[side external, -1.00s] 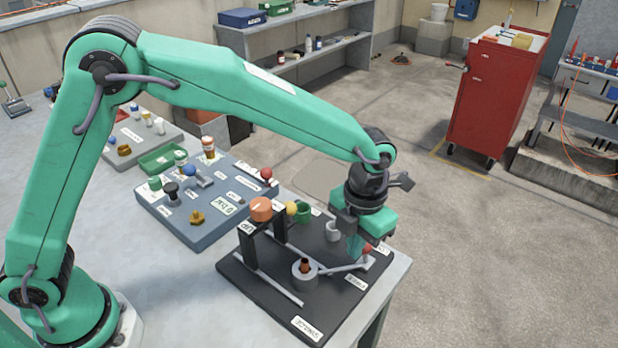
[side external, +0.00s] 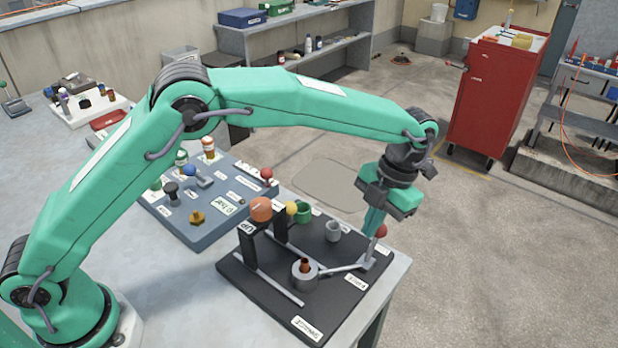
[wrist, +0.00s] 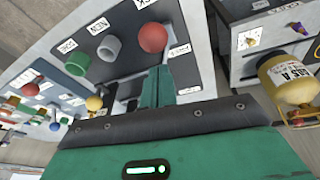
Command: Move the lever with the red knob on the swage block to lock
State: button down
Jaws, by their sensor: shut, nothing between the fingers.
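The lever's red knob (side external: 380,231) sits at the right edge of the dark swage block board (side external: 268,303). Its grey arm (side external: 342,269) runs right from a grey round hub (side external: 305,276) with a copper-coloured piece in it. A label (side external: 355,282) lies just in front of the arm; I cannot read which position it marks. My gripper (side external: 372,224) is shut and empty, pointing down beside the knob, on its left. In the wrist view, the knob (wrist: 152,38) stands just beyond the teal fingertips (wrist: 159,80). I cannot tell whether they touch.
An orange knob (side external: 261,209) and a yellow knob (side external: 291,208) stand on black posts to the left. A green cup (side external: 303,212) and a grey cup (side external: 333,231) sit behind the lever. A blue-grey panel (side external: 185,229) lies further left. The floor beyond the bench is open.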

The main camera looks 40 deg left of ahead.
jog(key=shift+w+f, duration=0.15)
jog(key=shift+w, duration=0.6)
jog(key=shift+w+f, duration=0.15)
jog(key=shift+w, duration=0.55)
jog(key=shift+w+a+f, duration=0.1)
jog(key=shift+w+f, duration=0.1)
jog(key=shift+w, duration=0.3)
jog(key=shift+r, duration=0.2)
jog(key=shift+g, duration=0.3)
jog(key=shift+s+r+v, duration=0.1)
jog(key=shift+s+v, duration=0.15)
jog(key=shift+v, duration=0.85)
jog(key=shift+s+r+v, duration=0.1)
jog(key=shift+s+v, duration=0.15)
jog(key=shift+v, duration=0.9)
jog(key=shift+s+r+v, duration=0.1)
jog(key=shift+s+v, duration=0.2)
jog(key=shift+v, duration=0.8)
jog(key=shift+r, duration=0.4)
